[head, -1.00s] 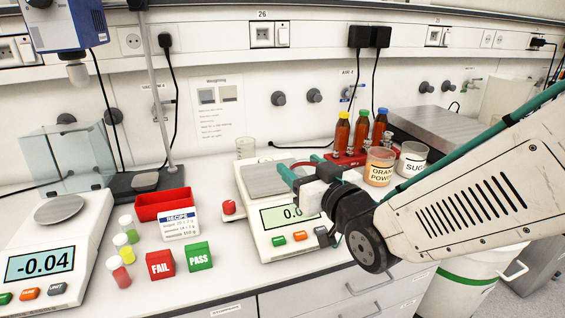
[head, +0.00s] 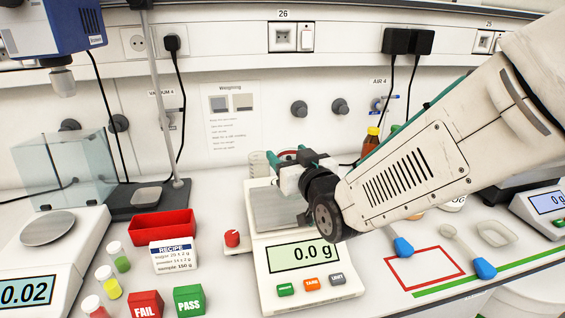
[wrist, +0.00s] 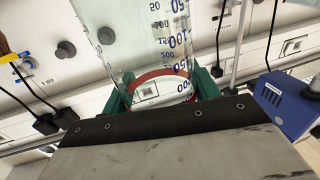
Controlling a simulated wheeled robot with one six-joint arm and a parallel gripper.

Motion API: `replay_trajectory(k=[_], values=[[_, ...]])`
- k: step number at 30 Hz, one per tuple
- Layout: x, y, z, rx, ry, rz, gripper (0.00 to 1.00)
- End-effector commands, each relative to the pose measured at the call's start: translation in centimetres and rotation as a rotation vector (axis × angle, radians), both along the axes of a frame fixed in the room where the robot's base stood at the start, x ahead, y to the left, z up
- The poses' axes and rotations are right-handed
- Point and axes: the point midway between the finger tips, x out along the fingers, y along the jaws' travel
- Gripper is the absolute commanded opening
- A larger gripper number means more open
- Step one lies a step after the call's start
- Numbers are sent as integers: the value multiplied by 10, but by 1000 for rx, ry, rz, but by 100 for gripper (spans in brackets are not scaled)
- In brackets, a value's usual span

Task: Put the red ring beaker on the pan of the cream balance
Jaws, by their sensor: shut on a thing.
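My gripper (head: 290,160) is shut on the red ring beaker. In the wrist view the clear beaker (wrist: 165,40), with blue graduations and a red band, stands between the green fingers (wrist: 160,90). In the head view a bit of its red ring (head: 286,152) shows; my gripper hides most of it. The cream balance (head: 349,289) reads 0.0 g. Its square grey pan (head: 265,208) is bare where I see it; my wrist covers its right part. The beaker appears near the pan's far side; I cannot tell its height above it.
Another clear beaker (head: 258,166) stands behind the balance. A red tray (head: 162,225), recipe card (head: 174,257) and FAIL (head: 146,304) and PASS (head: 189,300) blocks lie further left. Scoops (head: 403,247) lie right.

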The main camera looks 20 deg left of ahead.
Motion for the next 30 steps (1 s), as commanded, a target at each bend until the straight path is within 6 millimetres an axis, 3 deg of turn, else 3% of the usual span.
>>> replay_trajectory(k=[8,15,26,27,29,30], values=[[10,10,-2,-1,-1,-7,36],[8,13,-37,-3,2,-3,36],[7,14,-40,0,0,-1,36],[7,14,-40,0,0,-1,66],[7,14,-40,0,0,-1,82],[7,14,-40,0,0,-1,82]])
